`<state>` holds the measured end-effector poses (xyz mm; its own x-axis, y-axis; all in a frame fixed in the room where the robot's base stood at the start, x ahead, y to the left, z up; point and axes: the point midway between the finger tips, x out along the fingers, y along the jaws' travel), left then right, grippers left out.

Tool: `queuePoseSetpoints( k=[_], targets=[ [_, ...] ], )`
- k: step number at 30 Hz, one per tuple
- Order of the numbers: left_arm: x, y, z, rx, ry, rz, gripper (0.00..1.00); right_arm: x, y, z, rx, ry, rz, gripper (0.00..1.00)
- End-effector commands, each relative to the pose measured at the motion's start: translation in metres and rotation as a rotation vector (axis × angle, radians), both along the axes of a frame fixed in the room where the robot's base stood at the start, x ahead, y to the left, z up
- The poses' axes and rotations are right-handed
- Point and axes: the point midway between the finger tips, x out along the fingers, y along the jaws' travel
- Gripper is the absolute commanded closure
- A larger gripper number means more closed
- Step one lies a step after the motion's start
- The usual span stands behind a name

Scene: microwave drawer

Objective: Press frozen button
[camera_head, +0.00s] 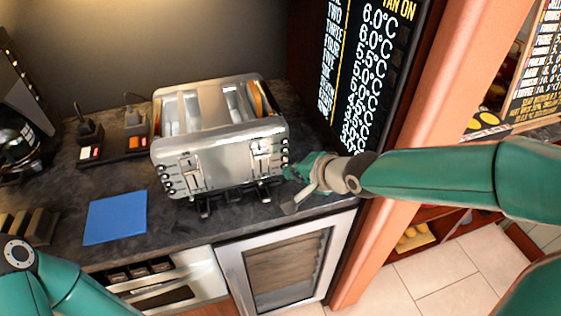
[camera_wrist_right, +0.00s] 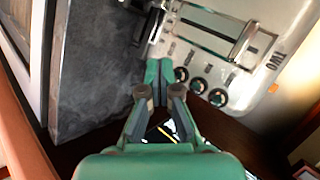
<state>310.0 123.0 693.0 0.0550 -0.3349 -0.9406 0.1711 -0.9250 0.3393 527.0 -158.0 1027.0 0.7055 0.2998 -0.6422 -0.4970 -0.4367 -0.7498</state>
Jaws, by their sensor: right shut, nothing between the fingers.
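A silver toaster (camera_head: 225,150) stands on the dark counter with columns of small round dark buttons on its front. The right-hand button column (camera_head: 284,158) is close to my right gripper (camera_head: 300,172), which is at the toaster's front right side. In the right wrist view, a row of round buttons (camera_wrist_right: 199,85) lies beside the fingertips of my right gripper (camera_wrist_right: 159,72), which are together and empty. I cannot tell whether a fingertip touches a button. The label that marks the frozen button is not readable. My left arm shows at the lower left, with its gripper out of view.
A blue cloth (camera_head: 115,218) lies on the counter (camera_head: 180,226) left of the toaster. Plugs in sockets (camera_head: 88,135) are behind it. A glass-fronted appliance (camera_head: 280,270) is below the counter, and a pink post (camera_head: 400,130) stands at the right near my right arm.

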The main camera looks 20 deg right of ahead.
Motion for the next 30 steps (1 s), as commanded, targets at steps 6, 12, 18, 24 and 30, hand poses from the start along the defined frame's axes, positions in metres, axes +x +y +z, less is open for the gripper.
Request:
queuePoseSetpoints(
  k=[6, 12, 18, 24, 30],
  targets=[
    [0.0, 0.0, -0.0003, 0.0, 0.0, 0.0, 0.62, 0.0029, 0.0016, 0.0014, 0.011, 0.025, 0.019, 1.0],
    [0.0, 0.0, -0.0003, 0.0, 0.0, 0.0, 0.62, 0.0027, 0.0015, 0.0012, 0.01, 0.025, 0.019, 1.0],
    [0.0, 0.0, -0.0003, 0.0, 0.0, 0.0, 0.62, 0.0027, 0.0015, 0.0012, 0.01, 0.025, 0.018, 1.0],
    [0.0, 0.0, -0.0003, 0.0, 0.0, 0.0, 0.62, 0.0027, 0.0014, 0.0011, 0.01, 0.025, 0.018, 1.0],
    [0.0, 0.0, -0.0003, 0.0, 0.0, 0.0, 0.62, 0.0027, 0.0014, 0.0011, 0.01, 0.025, 0.018, 1.0]
  ],
)
